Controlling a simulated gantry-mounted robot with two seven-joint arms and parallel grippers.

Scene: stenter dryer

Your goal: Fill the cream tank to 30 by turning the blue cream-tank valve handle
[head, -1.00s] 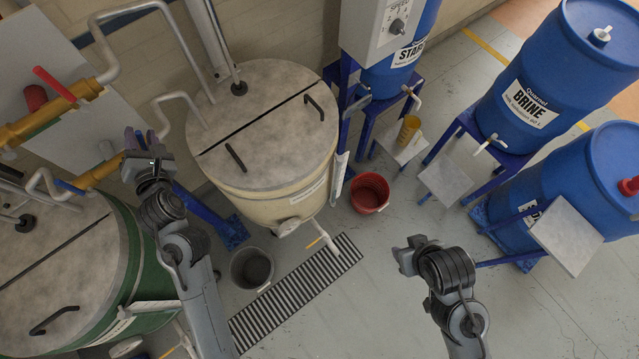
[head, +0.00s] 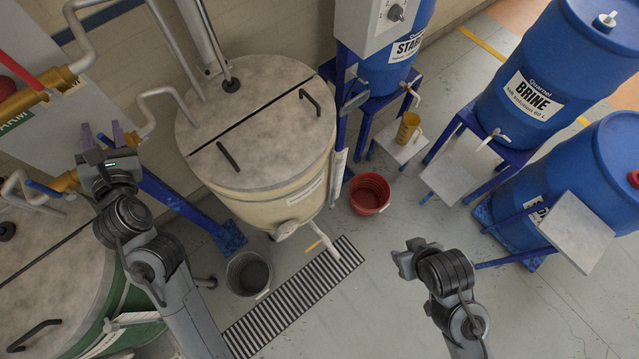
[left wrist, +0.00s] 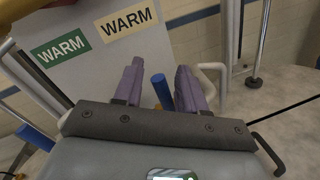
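The cream tank (head: 262,196) has a grey lid split by a dark seam and stands left of centre in the head view. A blue handle (left wrist: 162,92) shows between my left gripper's fingers in the left wrist view. My left gripper (head: 102,135) is open, its two purple fingers apart on either side of that handle; I cannot tell whether they touch it. Another blue handle (head: 42,188) lies left of the gripper, on pipework above the green tank. My right gripper (head: 402,259) hangs over the floor, its opening unclear.
A green tank (head: 125,300) stands at lower left. Yellow-brown pipework with a red handle (head: 20,72) is beside a panel with WARM labels (left wrist: 62,47). A grey bucket (head: 248,273), red bucket (head: 369,193) and floor grate (head: 290,302) lie below. Blue drums (head: 525,75) stand right.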

